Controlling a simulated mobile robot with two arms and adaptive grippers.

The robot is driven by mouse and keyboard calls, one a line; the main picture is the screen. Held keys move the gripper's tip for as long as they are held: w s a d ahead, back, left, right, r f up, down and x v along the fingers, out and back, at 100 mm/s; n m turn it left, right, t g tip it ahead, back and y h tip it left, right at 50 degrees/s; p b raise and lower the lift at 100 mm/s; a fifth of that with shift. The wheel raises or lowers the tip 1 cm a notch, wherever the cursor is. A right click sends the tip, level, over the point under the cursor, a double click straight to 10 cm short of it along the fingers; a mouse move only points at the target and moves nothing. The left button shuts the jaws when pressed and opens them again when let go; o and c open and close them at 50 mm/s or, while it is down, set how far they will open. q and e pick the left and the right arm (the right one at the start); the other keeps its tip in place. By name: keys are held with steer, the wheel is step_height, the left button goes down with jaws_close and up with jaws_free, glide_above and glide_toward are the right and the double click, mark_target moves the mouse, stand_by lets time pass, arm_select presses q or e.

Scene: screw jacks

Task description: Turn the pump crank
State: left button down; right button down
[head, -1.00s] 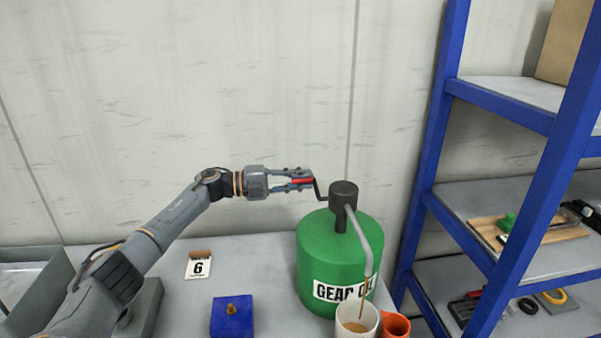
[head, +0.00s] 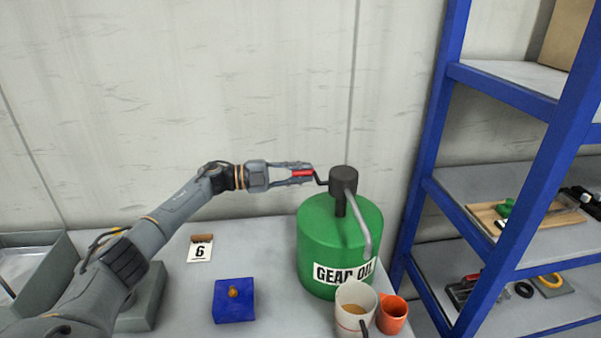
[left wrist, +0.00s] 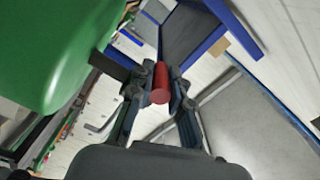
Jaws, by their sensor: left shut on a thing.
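A green drum (head: 335,235) labelled GEAR OIL stands on the table, with a dark pump head (head: 344,180) on top. A grey spout (head: 359,220) curves down from the pump head toward a white mug (head: 343,322) holding brown liquid. A bent crank arm leads left from the pump head to a red crank handle (head: 302,173). My left gripper (head: 306,171) is shut on this handle, from the left. In the left wrist view the red handle (left wrist: 160,84) sits between the fingers, beside the green drum (left wrist: 60,45).
An orange cup (head: 392,316) stands right of the mug. A blue block (head: 232,302) with a brass-coloured knob and a number 6 card (head: 200,249) are on the table to the left. A blue-framed shelf (head: 425,190) rises close on the right.

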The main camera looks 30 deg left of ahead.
arm_select(q)
steer(key=c, duration=1.3)
jaws_free()
steer(key=shift+o, duration=0.2)
steer(key=v, duration=1.2)
